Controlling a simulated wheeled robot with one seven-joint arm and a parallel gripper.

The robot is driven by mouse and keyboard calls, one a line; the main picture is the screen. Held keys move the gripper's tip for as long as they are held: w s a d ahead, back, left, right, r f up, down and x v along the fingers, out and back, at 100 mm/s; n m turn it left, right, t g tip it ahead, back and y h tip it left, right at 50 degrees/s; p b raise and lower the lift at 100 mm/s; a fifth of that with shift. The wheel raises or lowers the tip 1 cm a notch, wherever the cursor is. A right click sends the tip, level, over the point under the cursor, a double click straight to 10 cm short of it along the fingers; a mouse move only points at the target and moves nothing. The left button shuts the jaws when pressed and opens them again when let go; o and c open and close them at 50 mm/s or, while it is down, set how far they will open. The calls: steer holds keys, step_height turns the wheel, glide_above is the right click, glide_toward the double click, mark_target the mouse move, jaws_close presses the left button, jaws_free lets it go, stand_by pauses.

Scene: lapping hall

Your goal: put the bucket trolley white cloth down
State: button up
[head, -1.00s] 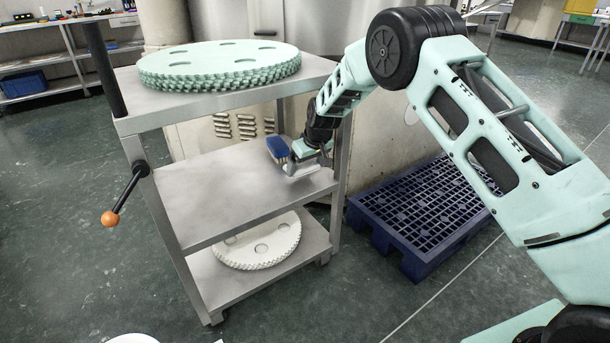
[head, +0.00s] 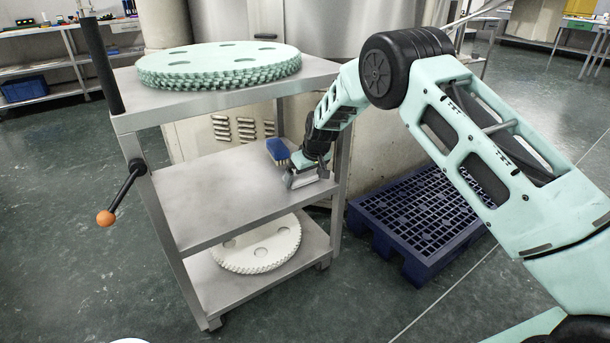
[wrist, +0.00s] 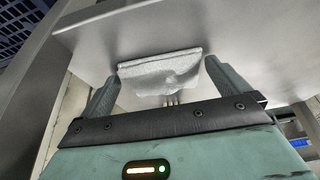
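The white cloth (wrist: 160,74) is a crumpled, greyish-white piece in the wrist view. It spans the space between the two fingers of my gripper (wrist: 163,72), with its ends against or very close to them. The head view shows my gripper (head: 306,178) low over the right end of the trolley's middle shelf (head: 215,200), with the cloth hardly distinguishable there. The cloth is at or just above the shelf surface; I cannot tell whether it touches. The bucket trolley is the grey metal frame with three shelves.
A blue brush (head: 278,149) is just left of my gripper on the middle shelf. Green toothed discs (head: 220,62) are stacked on the top shelf; a white toothed disc (head: 258,245) lies on the bottom one. A blue pallet (head: 420,220) is right of the trolley. The middle shelf's left part is clear.

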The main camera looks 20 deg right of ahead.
steer(key=p+v, duration=0.4)
steer(key=v, duration=0.8)
steer(key=s+a+r+n+g, duration=0.1)
steer(key=s+a+r, duration=0.25)
steer(key=s, duration=0.35)
steer(key=s+a+r+y, duration=0.1)
steer(key=s+a+r, duration=0.25)
steer(key=s, duration=0.25)
steer(key=s+a+r+n+g, duration=0.1)
steer(key=s+a+r, duration=0.1)
steer(key=s+a, duration=0.4)
steer(key=s+d+r+n+g+h, duration=0.1)
steer(key=s+d, duration=0.1)
steer(key=s, duration=1.2)
steer(key=s+d+n+g, duration=0.1)
steer(key=s+d, duration=0.1)
steer(key=s, duration=1.3)
steer(key=shift+r+h, duration=0.4)
step_height(320, 180, up, 32)
steer(key=p, duration=3.1)
